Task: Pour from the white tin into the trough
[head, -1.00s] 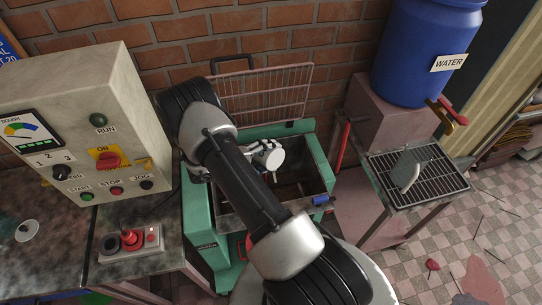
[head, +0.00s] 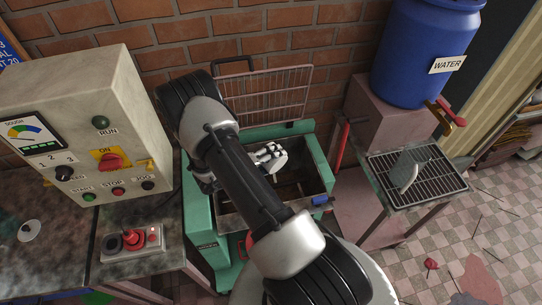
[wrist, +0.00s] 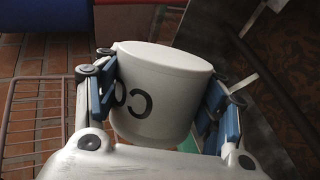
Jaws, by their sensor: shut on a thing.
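The white tin (head: 281,163) is in my gripper (head: 268,155), above the green machine's open trough (head: 323,172). In the head view the tin is tilted and partly covered by my fingers and arm.
A wire guard (head: 275,95) stands raised behind the trough against the brick wall. A control box (head: 85,125) and a small red-knob panel (head: 132,242) are at left. A blue water barrel (head: 425,50) and a rack with a metal jug (head: 408,172) are at right.

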